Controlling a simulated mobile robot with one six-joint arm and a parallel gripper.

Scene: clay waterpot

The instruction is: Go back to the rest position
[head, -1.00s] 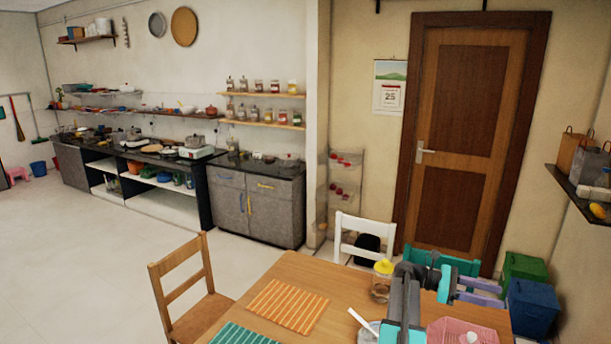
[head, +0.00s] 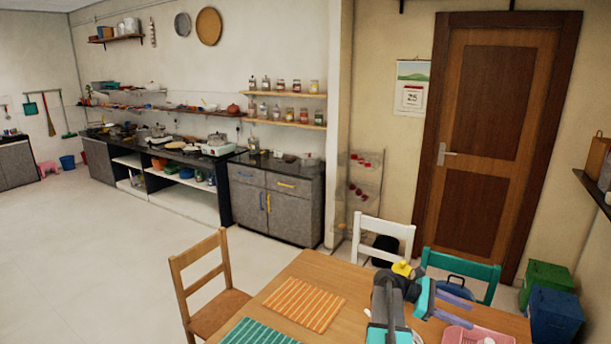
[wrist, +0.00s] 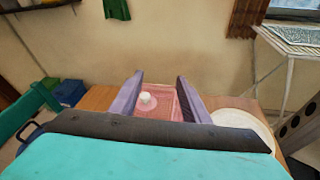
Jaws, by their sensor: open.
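My gripper (head: 464,305) is over the right part of the wooden table. Its two purple fingers are spread apart with nothing between them. The wrist view also shows the open gripper (wrist: 160,78), with a pink basket (wrist: 160,97) beyond and below the fingers. A white round item (wrist: 147,99) is in the basket. In the head view, my arm stands in front of a yellow-lidded jar (head: 402,268) and hides most of it. A small reddish-brown pot (head: 233,109) sits on the far wall shelf.
The wooden table (head: 340,262) bears an orange striped mat (head: 304,302) and a green one (head: 258,334). Wooden (head: 225,270), white (head: 385,228) and teal (head: 465,268) chairs stand around it. Green (head: 546,283) and blue (head: 556,314) bins stand at the right. The floor at left is clear.

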